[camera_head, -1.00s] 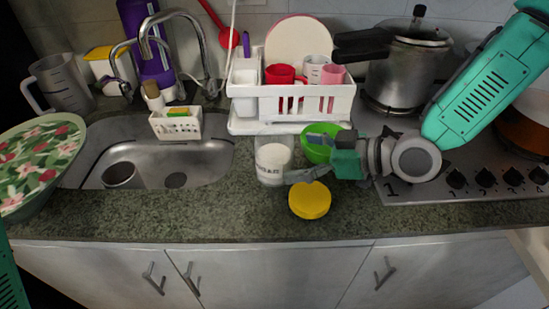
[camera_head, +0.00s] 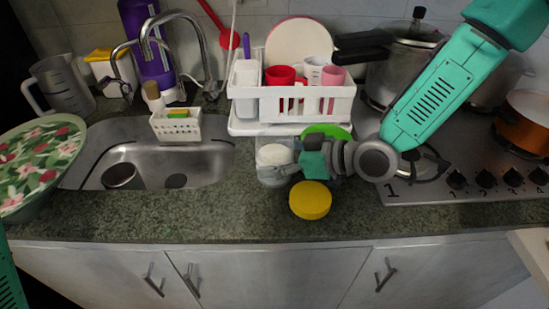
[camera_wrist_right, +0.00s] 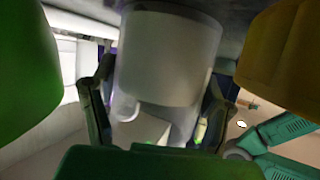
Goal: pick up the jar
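The jar (camera_head: 272,154) is clear with white contents and stands near the middle of the counter, left of my right gripper (camera_head: 287,168). In the right wrist view the jar (camera_wrist_right: 168,60) fills the space between the two dark fingers of my right gripper (camera_wrist_right: 158,110). The fingers lie close against its sides and appear shut on it. A finger and wrist hide part of the jar in the head view. I cannot tell whether its base is clear of the counter. My left gripper is out of view; only a bit of the left arm shows at the left edge.
A white dish rack (camera_head: 300,117) stands behind, the stove (camera_head: 425,187) right, the sink (camera_head: 205,165) left. The front counter is bare.

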